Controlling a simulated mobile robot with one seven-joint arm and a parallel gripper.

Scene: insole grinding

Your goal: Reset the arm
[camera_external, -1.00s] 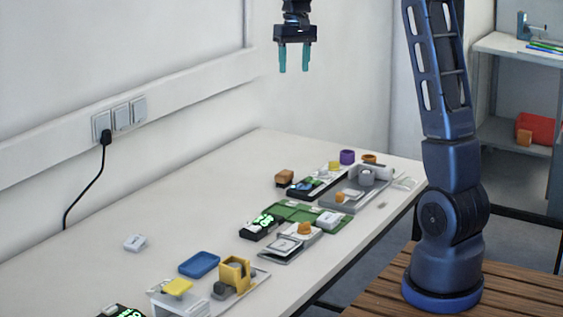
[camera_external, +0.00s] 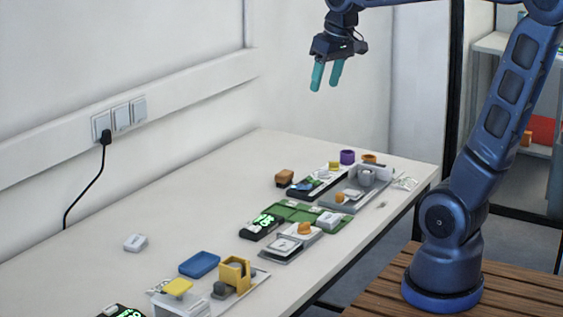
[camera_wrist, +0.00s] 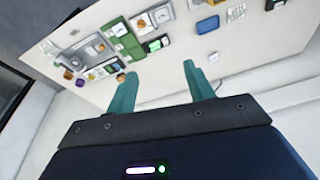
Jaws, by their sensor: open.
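My gripper (camera_external: 327,76) is in the air, well above the far part of the table, with its two teal fingers apart and nothing between them. In the wrist view my gripper (camera_wrist: 158,88) also shows open and empty, with the table top beyond the fingertips. The gripper touches nothing.
The white table (camera_external: 190,220) holds a green tray (camera_external: 290,212), a blue tray (camera_external: 199,264), a yellow holder (camera_external: 235,273), a purple cup (camera_external: 347,156) and a small white box (camera_external: 135,242). A wall with sockets (camera_external: 121,116) runs along the left.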

